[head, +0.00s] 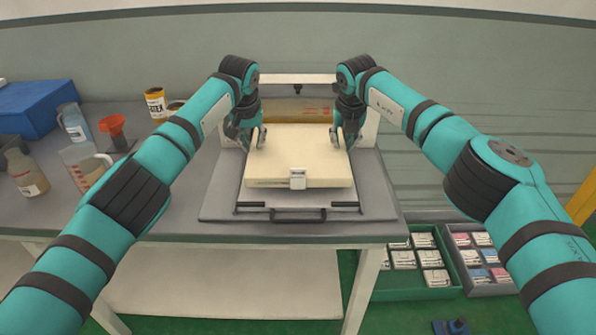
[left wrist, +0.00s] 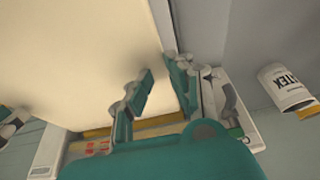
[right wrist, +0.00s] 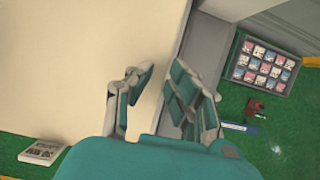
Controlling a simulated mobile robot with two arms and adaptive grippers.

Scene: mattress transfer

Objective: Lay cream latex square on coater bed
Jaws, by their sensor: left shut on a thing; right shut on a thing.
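The cream latex square (head: 300,150) is a thick flat slab over the grey coater bed (head: 375,195); I cannot tell whether it rests on it. A small white tag (head: 297,179) shows at its front edge. My left gripper (head: 258,137) is shut on the square's left edge near the back. In the left wrist view one finger lies over the square (left wrist: 85,60) and one outside its edge. My right gripper (head: 339,138) is shut on the right edge, likewise near the back. The square (right wrist: 80,60) fills much of the right wrist view. The bed under the square is hidden.
A coater frame (head: 300,79) stands behind the square, and a black handle (head: 297,215) is in front. Jugs, a red funnel (head: 113,128), a labelled can (head: 155,101) and a blue box (head: 40,105) crowd the table's left. Trays of packets (head: 425,275) lie low at right.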

